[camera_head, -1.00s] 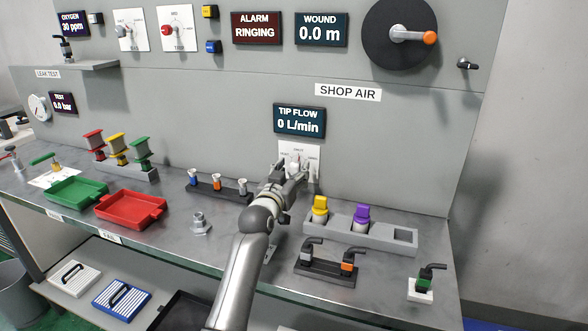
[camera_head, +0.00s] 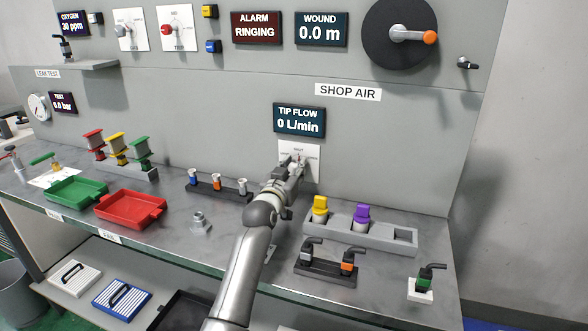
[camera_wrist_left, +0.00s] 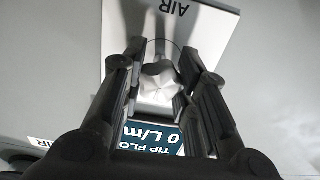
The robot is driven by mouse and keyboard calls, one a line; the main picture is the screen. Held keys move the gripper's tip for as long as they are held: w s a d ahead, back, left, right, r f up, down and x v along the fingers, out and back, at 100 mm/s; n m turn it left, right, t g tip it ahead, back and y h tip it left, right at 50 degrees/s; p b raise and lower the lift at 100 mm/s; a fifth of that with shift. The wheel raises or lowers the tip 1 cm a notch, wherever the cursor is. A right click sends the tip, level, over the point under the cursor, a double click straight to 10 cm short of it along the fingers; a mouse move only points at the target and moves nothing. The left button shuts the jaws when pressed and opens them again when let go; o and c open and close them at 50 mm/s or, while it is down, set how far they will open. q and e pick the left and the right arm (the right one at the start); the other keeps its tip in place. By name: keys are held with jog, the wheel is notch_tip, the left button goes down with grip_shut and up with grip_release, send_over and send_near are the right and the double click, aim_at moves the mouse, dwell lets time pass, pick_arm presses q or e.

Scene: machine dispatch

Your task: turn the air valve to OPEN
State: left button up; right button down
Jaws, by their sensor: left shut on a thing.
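The air valve is a pale, lobed knob on a white plate (camera_head: 313,172) under the SHOP AIR label (camera_head: 348,92). In the left wrist view the knob (camera_wrist_left: 160,84) sits between the two dark fingers. My left gripper (camera_head: 291,170) is shut on the knob, and its fingers also show in the left wrist view (camera_wrist_left: 162,85). The gripper hides most of the knob and some plate lettering in the head view, so I cannot read its setting. The TIP FLOW display (camera_head: 300,118) above reads 0 L/min. My right gripper is not in view.
A grey rack (camera_head: 402,237) with yellow and purple fittings stands right of my arm. A dark holder (camera_head: 325,268) with black-handled parts is nearer. Red (camera_head: 130,222) and green (camera_head: 93,191) trays lie left. The ALARM display (camera_head: 256,28) reads RINGING.

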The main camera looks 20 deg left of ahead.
pick_arm(q)
jog(key=m+p, duration=0.2)
jog(key=m, duration=0.3)
jog(key=shift+r+p, duration=0.1)
jog(key=shift+p, duration=0.3)
jog(key=shift+m+p, duration=0.45)
jog(key=shift+m, duration=0.75)
jog(key=shift+m+p, duration=0.4)
jog(key=shift+m, duration=1)
jog(key=o, duration=1.1)
jog(key=shift+c, duration=0.2)
jog(key=s, duration=1.2)
jog(key=shift+a, duration=0.15)
